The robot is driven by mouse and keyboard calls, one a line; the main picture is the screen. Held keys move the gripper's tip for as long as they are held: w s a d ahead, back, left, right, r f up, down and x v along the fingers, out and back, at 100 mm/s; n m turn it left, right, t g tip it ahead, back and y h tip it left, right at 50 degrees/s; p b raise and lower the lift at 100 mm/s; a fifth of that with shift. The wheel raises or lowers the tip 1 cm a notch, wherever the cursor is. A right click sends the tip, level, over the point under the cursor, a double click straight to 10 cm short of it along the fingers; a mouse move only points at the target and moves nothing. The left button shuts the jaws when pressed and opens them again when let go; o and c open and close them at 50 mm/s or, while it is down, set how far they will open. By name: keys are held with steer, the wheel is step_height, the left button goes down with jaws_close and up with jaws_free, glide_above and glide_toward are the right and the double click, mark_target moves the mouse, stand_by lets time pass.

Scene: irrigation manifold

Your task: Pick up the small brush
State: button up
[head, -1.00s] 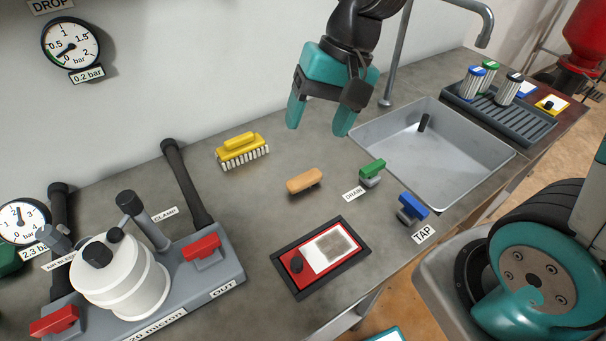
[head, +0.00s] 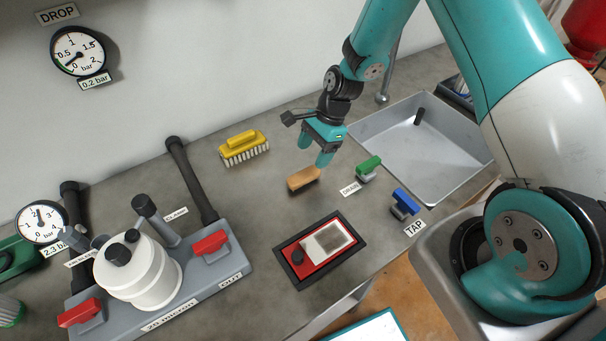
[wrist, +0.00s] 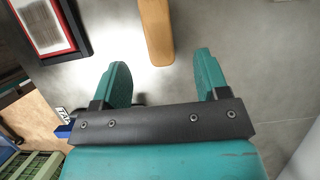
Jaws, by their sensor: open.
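The small brush (head: 303,179) lies on the grey counter, its tan wooden back up, between the yellow brush and the green drain handle. In the wrist view the brush (wrist: 156,32) lies beyond my fingertips, roughly in line with the gap between them. My gripper (head: 315,161) is open and empty, just above and behind the brush in the head view. Its two teal fingers (wrist: 163,78) stand apart in the wrist view. They do not appear to touch the brush. The bristles are mostly hidden.
A larger yellow brush (head: 243,147) lies to the left. The green drain handle (head: 368,167) and blue tap handle (head: 404,202) stand to the right, before the sink (head: 450,165). A red-and-white framed plate (head: 322,248) lies in front. The filter housing (head: 135,272) stands at left.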

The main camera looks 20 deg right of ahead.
mark_target(304, 174)
steer(key=p+x, duration=0.2)
steer(key=x, duration=0.6)
steer(key=shift+s+f, duration=0.15)
steer(key=shift+s, duration=0.05)
steer(key=c, duration=1.1)
step_height(304, 174, up, 20)
steer(key=b, duration=0.2)
steer(key=shift+o, duration=1.4)
steer(key=shift+c, duration=0.5)
